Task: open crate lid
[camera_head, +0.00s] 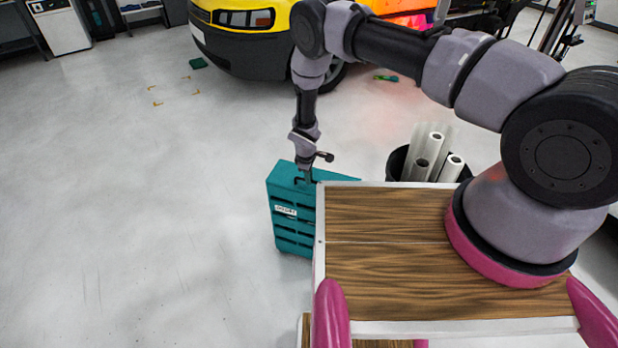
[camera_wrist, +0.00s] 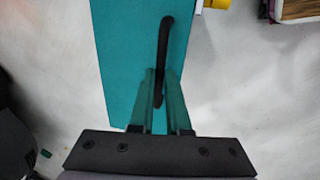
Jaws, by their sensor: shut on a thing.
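The teal crate (camera_head: 292,222) stands on the floor just left of my wood-topped base, with slotted sides and a white label. Its flat teal lid (camera_head: 283,176) lies on top and looks closed; the right part is hidden behind my base. In the wrist view the lid (camera_wrist: 122,55) fills the middle, with a black bar handle (camera_wrist: 164,45) on it. My gripper (camera_wrist: 160,88) is over the lid, its two fingers shut on the handle from either side. In the head view my gripper (camera_head: 304,176) points down onto the crate's top.
A black bin (camera_head: 397,163) with several white rolls (camera_head: 436,150) stands behind my base. A yellow car (camera_head: 240,35) is at the back. The floor left of the crate is clear.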

